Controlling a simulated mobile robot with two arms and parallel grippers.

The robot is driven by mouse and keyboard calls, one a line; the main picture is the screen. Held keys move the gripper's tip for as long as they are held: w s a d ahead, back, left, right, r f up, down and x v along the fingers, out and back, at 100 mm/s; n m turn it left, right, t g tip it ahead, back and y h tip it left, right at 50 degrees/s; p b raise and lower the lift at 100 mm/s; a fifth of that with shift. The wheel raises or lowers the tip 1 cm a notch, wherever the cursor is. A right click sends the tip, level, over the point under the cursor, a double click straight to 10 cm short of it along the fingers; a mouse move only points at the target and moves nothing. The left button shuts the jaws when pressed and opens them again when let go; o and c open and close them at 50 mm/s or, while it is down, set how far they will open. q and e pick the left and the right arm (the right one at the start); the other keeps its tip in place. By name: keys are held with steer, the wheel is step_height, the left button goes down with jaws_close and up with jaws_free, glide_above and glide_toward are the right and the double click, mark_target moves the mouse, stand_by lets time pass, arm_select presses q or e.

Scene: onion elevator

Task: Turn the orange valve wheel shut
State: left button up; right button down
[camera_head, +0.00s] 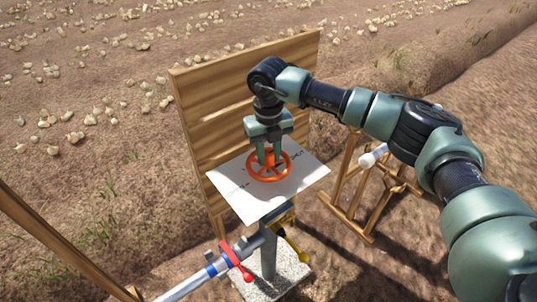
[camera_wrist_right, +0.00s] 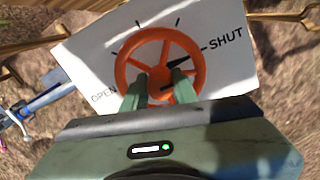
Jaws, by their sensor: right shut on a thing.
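The orange valve wheel (camera_head: 284,177) lies on a white dial plate (camera_head: 240,203) on top of a post. My right gripper (camera_head: 268,161) comes down from above and is shut on the middle part of the wheel. In the right wrist view its two fingers (camera_wrist_right: 159,84) straddle the inside of the orange wheel (camera_wrist_right: 119,73); the exact part gripped is partly hidden. The plate reads SHUT at upper right and OPEN at lower left, with tick marks between. A black pointer on the wheel is at its upper right, towards the SHUT mark. My left gripper is not in view.
A wooden board (camera_head: 215,95) stands close behind the plate. A blue and grey pipe with a red lever (camera_head: 235,262) runs below left, and a yellow lever (camera_head: 287,240) is below the plate. A wooden stand (camera_head: 345,215) is to the right. Bare soil surrounds them.

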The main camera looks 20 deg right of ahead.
mark_target(269, 153)
steer(key=shift+r, duration=0.1)
steer(key=c, duration=1.1)
jaws_free()
step_height(269, 153, up, 8)
steer(key=shift+f+b, duration=0.1)
steer(key=shift+b, duration=0.6)
steer(key=shift+f, duration=0.1)
